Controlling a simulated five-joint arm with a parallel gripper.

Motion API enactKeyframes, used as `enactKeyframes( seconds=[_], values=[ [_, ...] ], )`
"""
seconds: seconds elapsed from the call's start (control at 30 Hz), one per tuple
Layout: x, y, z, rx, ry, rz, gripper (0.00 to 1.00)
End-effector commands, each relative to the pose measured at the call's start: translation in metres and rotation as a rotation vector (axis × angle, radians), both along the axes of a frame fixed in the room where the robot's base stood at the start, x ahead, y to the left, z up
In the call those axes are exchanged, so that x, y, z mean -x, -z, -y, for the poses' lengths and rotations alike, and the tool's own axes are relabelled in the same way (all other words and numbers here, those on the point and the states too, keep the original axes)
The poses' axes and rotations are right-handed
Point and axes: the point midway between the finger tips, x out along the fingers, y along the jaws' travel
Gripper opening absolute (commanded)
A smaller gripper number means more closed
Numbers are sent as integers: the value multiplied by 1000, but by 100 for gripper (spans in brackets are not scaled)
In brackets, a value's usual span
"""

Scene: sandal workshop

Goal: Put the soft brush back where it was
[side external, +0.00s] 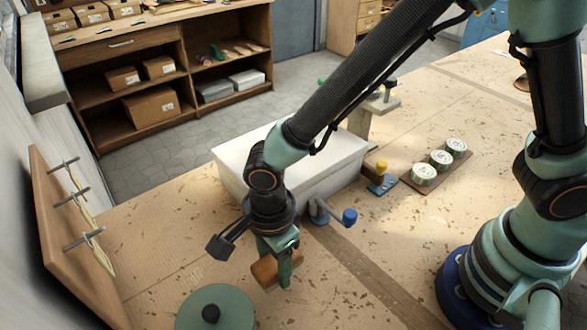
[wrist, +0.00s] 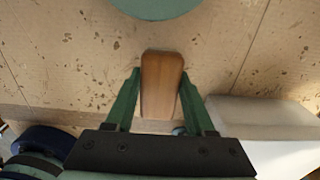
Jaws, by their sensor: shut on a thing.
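The soft brush shows as a brown wooden block (side external: 264,271) with rounded ends, low over the bench at the lower middle. It also shows end-on to the picture's top in the wrist view (wrist: 161,84), lying between the two green fingers. My gripper (side external: 278,268) is shut on it; the wrist view shows the gripper (wrist: 160,88) with a finger on each side of the block. The bristles are hidden in both views. I cannot tell whether the brush touches the bench.
A round green disc with a black knob (side external: 215,306) is close by in front. A white box (side external: 318,170) and a blue-handled clamp (side external: 330,213) stand behind. Several pegs jut from a leaning board (side external: 60,235) at left. Three tins (side external: 440,160) sit on the right.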

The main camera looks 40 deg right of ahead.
Motion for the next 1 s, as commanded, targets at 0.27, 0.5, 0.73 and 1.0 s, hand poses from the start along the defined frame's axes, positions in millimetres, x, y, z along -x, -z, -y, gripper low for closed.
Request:
enactKeyframes(
  seconds=[0.27,0.5,0.73,1.0],
  values=[
    [0,32,0,2,0,-2,10],
    [0,32,0,0,0,0,10],
    [0,35,0,0,0,0,77],
    [0,35,0,1,0,-1,84]
  ],
)
